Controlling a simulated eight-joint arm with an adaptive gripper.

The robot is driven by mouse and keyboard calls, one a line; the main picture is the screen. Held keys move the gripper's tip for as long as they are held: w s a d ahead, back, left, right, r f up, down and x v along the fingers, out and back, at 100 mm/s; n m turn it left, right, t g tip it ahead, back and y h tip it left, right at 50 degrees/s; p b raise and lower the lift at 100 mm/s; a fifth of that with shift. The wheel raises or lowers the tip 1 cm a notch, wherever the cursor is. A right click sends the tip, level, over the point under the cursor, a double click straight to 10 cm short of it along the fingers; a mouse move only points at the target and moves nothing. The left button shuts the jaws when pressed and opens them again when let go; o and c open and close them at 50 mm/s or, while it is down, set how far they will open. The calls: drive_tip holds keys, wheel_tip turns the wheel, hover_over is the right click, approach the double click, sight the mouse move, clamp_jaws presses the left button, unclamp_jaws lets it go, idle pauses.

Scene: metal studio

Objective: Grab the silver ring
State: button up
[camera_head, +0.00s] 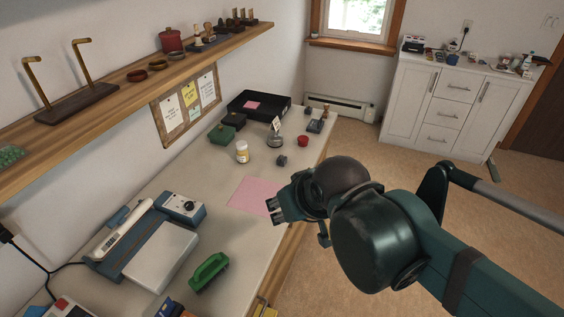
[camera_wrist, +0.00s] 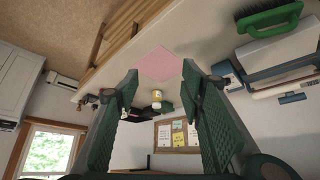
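No silver ring can be made out for certain in either view. A small grey round item (camera_head: 275,142) with a white card by it stands on the far part of the desk, too small to identify. My gripper (camera_head: 276,207) is over the desk's right edge, near a pink sheet (camera_head: 247,195). In the wrist view my gripper (camera_wrist: 160,80) has its two green fingers wide apart with nothing between them touching. The pink sheet (camera_wrist: 158,64) and a white-and-yellow jar (camera_wrist: 157,98) show beyond the fingers.
The jar (camera_head: 242,152), a dark cube (camera_head: 282,161), a red pot (camera_head: 303,141) and a black tray (camera_head: 258,106) stand on the far desk. A green brush (camera_head: 209,272) and a paper trimmer (camera_head: 135,243) lie nearer. A wooden shelf (camera_head: 130,88) runs above the desk's left side.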

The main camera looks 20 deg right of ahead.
drive_tip(key=shift+w+r, duration=0.1)
drive_tip(key=w+d+r+m+g+p, duration=0.25)
drive_tip(key=w+r+p, duration=0.2)
drive_tip(key=w, duration=0.65)
drive_tip(key=m+g+p, duration=0.5)
drive_tip(key=m+p, duration=0.2)
drive_tip(key=p, duration=0.2)
hover_over(282, 157)
drive_tip(key=shift+t, duration=0.25)
drive_tip(key=f, duration=1.4)
drive_tip(key=shift+s+a+f, duration=0.2)
drive_tip(key=shift+a+f, duration=0.1)
drive_tip(key=shift+f, duration=0.05)
drive_tip(key=shift+w+d+f, duration=0.2)
drive_tip(key=shift+f, duration=0.3)
